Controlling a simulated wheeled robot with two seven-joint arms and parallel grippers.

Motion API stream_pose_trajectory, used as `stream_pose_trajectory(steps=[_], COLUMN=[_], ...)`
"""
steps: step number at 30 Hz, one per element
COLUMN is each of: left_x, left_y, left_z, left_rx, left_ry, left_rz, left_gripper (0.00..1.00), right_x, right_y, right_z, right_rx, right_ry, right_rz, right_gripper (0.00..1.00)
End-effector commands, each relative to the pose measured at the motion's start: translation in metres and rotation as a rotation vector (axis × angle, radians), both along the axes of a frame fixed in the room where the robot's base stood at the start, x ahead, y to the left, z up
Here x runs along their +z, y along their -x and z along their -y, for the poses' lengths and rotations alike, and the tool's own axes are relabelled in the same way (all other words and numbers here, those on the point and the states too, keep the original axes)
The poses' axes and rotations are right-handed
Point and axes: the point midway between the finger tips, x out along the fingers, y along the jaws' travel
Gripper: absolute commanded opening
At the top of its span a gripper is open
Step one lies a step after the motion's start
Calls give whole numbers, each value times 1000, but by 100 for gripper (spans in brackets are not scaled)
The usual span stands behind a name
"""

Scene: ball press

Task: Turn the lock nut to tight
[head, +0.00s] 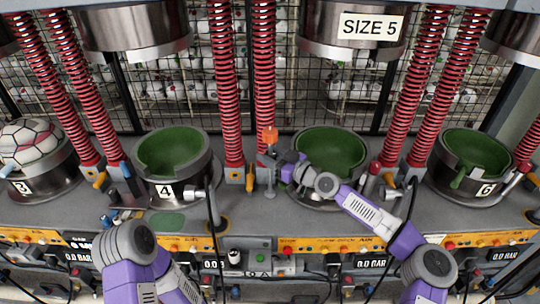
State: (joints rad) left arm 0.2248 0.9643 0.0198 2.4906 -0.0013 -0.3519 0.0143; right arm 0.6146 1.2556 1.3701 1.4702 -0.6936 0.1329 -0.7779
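My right gripper (281,170) reaches in from the right. It is at the front left of the size 5 press cup, beside a grey upright fitting (269,180) with an orange top (270,136). The lock nut is too small or too hidden by the gripper to make out for sure. The fingers are small and partly hidden, so I cannot tell whether they are open or shut on anything. The middle press cup (333,150) is green inside and empty. My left arm shows only as purple and grey links at the lower left; its gripper is not in view.
Press cups 4 (173,155) and 6 (476,154) stand on either side, and a ball (29,140) sits in cup 3. Red springs (225,80) rise between the cups. A black hose (214,225) and an orange control panel (340,244) run along the front.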

Motion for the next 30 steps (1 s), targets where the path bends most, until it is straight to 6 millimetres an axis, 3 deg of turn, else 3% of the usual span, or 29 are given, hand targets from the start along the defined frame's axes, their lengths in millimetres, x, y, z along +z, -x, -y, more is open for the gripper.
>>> stream_pose_trajectory(steps=[2,14,30], left_x=[0,-4,-21], left_y=[0,0,0], left_z=[0,0,0], left_rx=[0,0,0], left_ry=[0,0,0], left_rz=[0,0,0], left_gripper=[0,0,0], right_x=[0,1,3], right_y=[0,1,2], right_z=[0,0,-2], right_rx=[0,-60,-385], right_ry=[0,5,3], right_rz=[0,5,8], right_gripper=[14,14,13])
